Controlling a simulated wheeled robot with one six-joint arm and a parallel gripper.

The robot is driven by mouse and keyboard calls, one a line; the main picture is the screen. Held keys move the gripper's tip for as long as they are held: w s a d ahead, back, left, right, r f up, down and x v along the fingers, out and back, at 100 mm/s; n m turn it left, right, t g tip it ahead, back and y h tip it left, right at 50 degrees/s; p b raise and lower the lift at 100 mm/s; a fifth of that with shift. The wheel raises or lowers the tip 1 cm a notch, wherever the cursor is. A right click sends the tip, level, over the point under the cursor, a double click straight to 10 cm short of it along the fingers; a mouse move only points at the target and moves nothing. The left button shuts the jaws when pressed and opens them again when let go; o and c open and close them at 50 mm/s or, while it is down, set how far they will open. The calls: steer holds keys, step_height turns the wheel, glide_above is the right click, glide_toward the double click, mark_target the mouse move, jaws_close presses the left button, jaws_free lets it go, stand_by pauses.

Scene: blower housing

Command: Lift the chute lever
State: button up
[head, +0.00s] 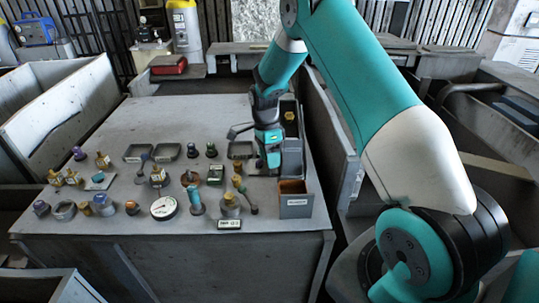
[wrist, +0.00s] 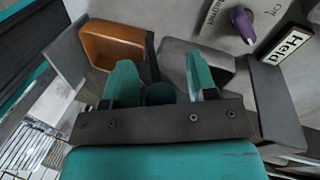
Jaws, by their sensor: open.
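My gripper (head: 271,158) is pointed down at the right side of the grey workbench, in front of a tall dark housing (head: 290,118) with a yellow fitting. In the wrist view the two teal fingers of my gripper (wrist: 162,82) are apart. A dark rounded piece (wrist: 160,94) shows between them; I cannot tell whether it is the chute lever's grip or whether the fingers touch it. A bin with a brown inside (head: 293,187) stands just in front of the gripper; it also shows in the wrist view (wrist: 112,42). The chute lever is not clearly distinguishable.
A grey tray (wrist: 178,48) and a "Held" sign (wrist: 290,46) lie beside the gripper, with a purple knob (wrist: 243,25) nearby. Several knobs and fittings and a round gauge (head: 163,208) cover the front of the bench (head: 190,113). Its back left is clear.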

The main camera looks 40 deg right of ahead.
jaws_close()
steer(key=shift+s+a+t+h+b, duration=0.3)
steer(key=shift+t+h+b, duration=0.3)
steer(key=shift+b, duration=0.4)
steer(key=shift+s+r+t, duration=0.1)
steer(key=shift+r+t, duration=0.05)
steer(key=shift+t, duration=0.15)
jaws_free()
